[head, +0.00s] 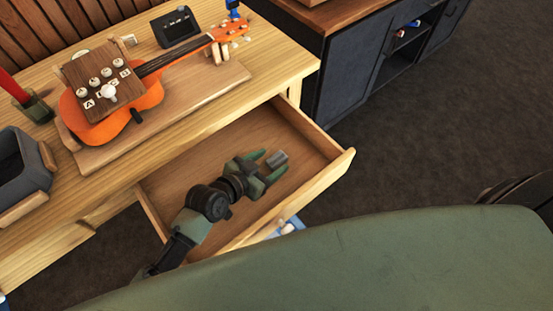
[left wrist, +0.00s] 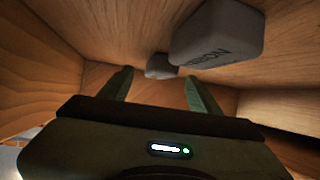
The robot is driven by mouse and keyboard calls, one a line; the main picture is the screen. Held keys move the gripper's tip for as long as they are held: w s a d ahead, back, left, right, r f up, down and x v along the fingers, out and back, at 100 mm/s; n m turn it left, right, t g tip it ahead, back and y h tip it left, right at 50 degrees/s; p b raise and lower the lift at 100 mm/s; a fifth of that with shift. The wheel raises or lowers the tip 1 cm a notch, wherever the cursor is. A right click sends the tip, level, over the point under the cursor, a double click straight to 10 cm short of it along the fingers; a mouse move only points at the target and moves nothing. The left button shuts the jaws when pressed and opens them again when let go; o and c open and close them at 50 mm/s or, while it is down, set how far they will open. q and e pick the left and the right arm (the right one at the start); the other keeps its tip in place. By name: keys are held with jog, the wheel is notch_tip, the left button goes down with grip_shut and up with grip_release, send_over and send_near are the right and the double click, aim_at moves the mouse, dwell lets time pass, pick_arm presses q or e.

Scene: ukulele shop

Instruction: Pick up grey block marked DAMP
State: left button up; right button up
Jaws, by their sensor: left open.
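My left gripper (head: 271,163) reaches into an open wooden drawer (head: 165,205), its green fingers apart and empty. A grey block (head: 278,158) lies in the drawer just beyond the fingertips. The left wrist view shows two grey blocks. The larger, nearer one (left wrist: 218,38) is at the upper right, beside the right finger, with dark lettering that I cannot read surely. The smaller-looking one (left wrist: 160,66) is farther off, in line with the gap between the open fingers (left wrist: 159,76); no marking is legible on it. I cannot tell which is marked DAMP. My right gripper is out of view.
The drawer walls stand close around my left gripper. Above the drawer is a wooden bench (head: 180,135) with an orange ukulele (head: 150,92), a lettered wooden board (head: 98,70) and a dark bin (head: 25,165). A dark cabinet (head: 350,70) stands behind. Open floor lies to the right.

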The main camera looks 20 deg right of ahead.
pick_arm(q)
jog(key=shift+x, duration=0.95)
grip_shut()
